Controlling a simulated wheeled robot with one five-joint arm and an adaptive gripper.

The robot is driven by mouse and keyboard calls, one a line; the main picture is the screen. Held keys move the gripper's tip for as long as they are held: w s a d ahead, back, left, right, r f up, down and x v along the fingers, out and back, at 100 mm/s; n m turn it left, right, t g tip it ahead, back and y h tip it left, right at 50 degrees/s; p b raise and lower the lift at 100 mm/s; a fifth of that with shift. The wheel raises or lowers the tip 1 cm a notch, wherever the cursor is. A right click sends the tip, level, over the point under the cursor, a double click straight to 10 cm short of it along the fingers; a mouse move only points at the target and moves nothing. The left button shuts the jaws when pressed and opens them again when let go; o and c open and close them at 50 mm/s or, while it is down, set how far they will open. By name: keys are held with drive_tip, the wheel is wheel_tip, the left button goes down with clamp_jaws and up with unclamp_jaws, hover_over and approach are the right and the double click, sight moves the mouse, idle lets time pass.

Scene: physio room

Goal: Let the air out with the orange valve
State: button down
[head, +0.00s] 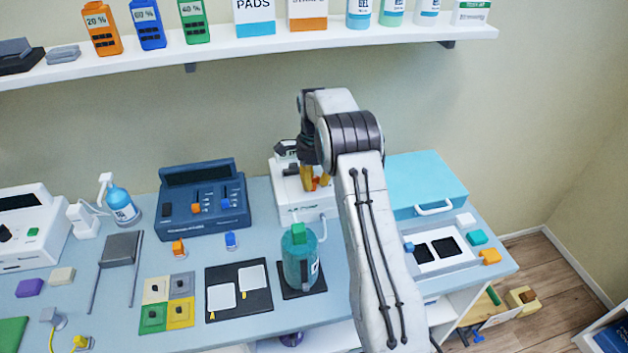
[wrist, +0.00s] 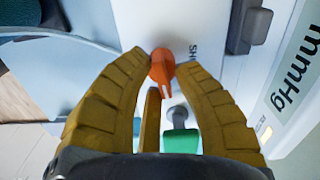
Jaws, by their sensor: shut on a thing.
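The orange valve (wrist: 162,68) is a small orange knob on the white pump unit (head: 287,195). In the wrist view it sits between the yellow fingertips of my gripper (wrist: 163,57), which is shut on it. In the head view my yellow gripper (head: 316,180) is at the right part of the unit, with the arm in front of part of it. Part of the unit's label reads "mmHg" (wrist: 292,70).
A teal bottle (head: 299,259) stands on a dark pad in front of the unit. A dark blue slider box (head: 203,203) is to the left. A turquoise case (head: 430,180) lies to the right, behind a tray (head: 425,262). A shelf (head: 260,46) runs above.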

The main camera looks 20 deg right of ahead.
drive_tip(key=shift+s+f+n, duration=0.15)
drive_tip(key=shift+f+n, duration=0.05)
drive_tip(key=shift+n, duration=0.2)
idle(0.4)
drive_tip(key=shift+n, duration=1.1)
drive_tip(key=n+p, duration=0.1)
drive_tip(key=n, duration=0.3)
drive_tip(key=shift+n, duration=0.3)
drive_tip(key=n, duration=0.4)
drive_tip(key=shift+w+f, duration=0.1)
drive_tip(key=shift+w, duration=0.15)
drive_tip(key=shift+w+n, duration=0.1)
drive_tip(key=shift+n, duration=1.9)
